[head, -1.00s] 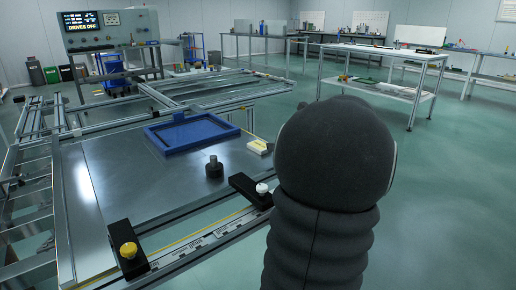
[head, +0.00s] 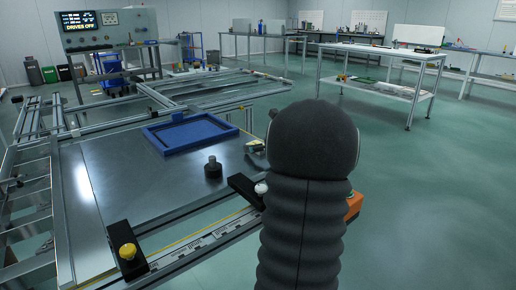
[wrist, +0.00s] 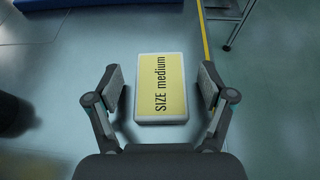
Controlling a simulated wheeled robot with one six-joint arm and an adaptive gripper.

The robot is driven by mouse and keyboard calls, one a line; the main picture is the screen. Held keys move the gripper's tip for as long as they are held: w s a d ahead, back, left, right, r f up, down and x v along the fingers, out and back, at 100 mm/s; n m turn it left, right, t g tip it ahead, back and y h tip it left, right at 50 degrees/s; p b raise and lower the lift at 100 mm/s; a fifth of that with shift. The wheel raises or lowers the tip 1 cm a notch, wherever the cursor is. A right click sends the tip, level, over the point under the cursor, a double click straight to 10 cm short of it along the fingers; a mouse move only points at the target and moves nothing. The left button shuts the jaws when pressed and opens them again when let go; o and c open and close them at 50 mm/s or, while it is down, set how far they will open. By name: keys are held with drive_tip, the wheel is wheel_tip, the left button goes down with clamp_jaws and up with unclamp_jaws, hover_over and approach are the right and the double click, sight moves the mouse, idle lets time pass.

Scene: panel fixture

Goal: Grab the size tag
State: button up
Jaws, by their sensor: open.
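The size tag (wrist: 162,90) is a pale block with a yellow top reading "SIZE medium". In the wrist view it lies between the two fingers of my gripper (wrist: 162,78), with a gap on each side. My gripper is open and nothing is held. In the head view, my gripper (head: 256,150) is at the right edge of the metal panel, over the tag's place. My dark arm and the fingers hide most or all of the tag there.
A blue rectangular frame (head: 203,157) lies on the panel (head: 120,190), left of the tag. A dark cylinder (head: 213,169) stands near it. Black clamps with a yellow knob (head: 127,251) and a white knob (head: 261,188) sit along the front rail.

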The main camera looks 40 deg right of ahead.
drive_tip(key=shift+c, duration=0.2)
drive_tip(key=c, duration=1.2)
drive_tip(key=shift+r, duration=0.1)
